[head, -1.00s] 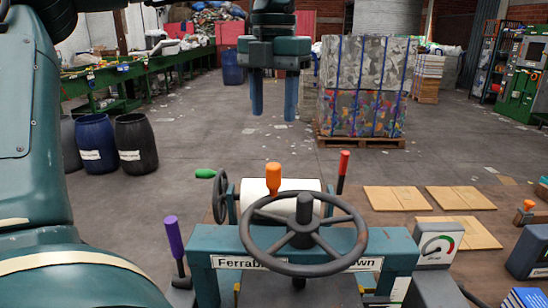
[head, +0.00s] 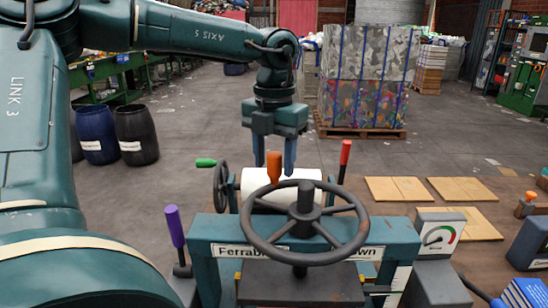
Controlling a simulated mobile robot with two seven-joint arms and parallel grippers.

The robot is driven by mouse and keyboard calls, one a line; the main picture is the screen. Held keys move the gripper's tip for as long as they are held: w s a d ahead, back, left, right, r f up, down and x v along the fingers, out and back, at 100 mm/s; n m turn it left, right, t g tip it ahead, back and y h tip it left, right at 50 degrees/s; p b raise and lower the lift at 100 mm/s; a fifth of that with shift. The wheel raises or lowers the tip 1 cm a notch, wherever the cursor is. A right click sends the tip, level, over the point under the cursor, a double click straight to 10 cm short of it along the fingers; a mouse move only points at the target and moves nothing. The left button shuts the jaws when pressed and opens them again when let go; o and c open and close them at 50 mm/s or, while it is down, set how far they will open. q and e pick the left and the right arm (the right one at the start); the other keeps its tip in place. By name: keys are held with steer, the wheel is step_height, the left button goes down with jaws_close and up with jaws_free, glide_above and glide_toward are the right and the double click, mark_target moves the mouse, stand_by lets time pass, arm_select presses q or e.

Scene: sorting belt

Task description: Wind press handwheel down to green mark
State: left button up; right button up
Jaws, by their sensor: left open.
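The dark press handwheel (head: 345,247) lies nearly flat on top of the teal press frame (head: 402,240). An orange knob (head: 274,168) stands upright at the far left of its rim. My left gripper (head: 274,169) points down, open and empty, with its two blue fingers on either side of the orange knob in the picture. I cannot tell whether they touch it. The gauge (head: 438,238) right of the press has a white face with a green arc on its right side. The needle is too small to read exactly. My right gripper is out of view.
A red-handled lever (head: 344,160), a purple-handled lever (head: 174,228) and a small side wheel with a green handle (head: 206,163) stand around the press. A white roller (head: 255,187) lies behind the handwheel. Wooden boards (head: 395,189) lie on the bench at right.

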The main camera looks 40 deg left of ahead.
arm_select(q)
steer(key=shift+f, duration=0.1)
steer(key=shift+c, duration=0.4)
jaws_close()
